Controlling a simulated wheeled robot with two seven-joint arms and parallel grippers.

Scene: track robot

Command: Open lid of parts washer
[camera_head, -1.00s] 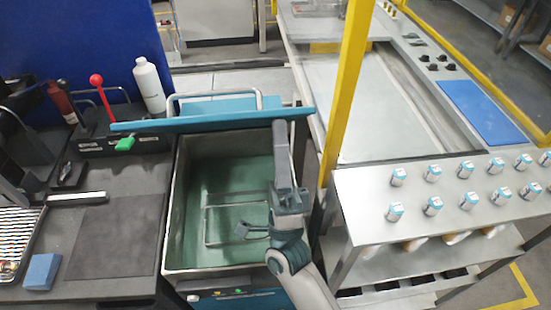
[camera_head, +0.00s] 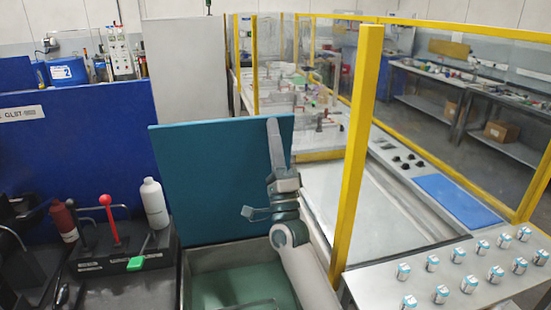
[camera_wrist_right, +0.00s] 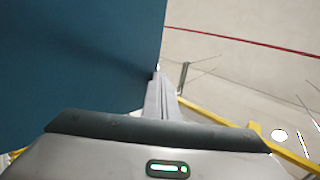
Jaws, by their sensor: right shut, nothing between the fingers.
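The teal lid (camera_head: 215,185) of the parts washer stands raised and roughly upright at the back of the tub, its broad inner face toward me. The metal tub (camera_head: 205,257) with its green inside is uncovered below it. My right gripper (camera_head: 272,122) is shut and empty, pointing up in front of the lid near its right edge. In the right wrist view the lid (camera_wrist_right: 75,60) fills the left side and the shut fingers (camera_wrist_right: 158,75) are at its edge; I cannot tell if they touch it. My left gripper is not in view.
A yellow post (camera_head: 356,150) stands close right of my right arm. A steel bench with several small jars (camera_head: 470,285) is at the lower right. A white bottle (camera_head: 154,203) and a red-knobbed lever (camera_head: 107,205) stand left of the lid.

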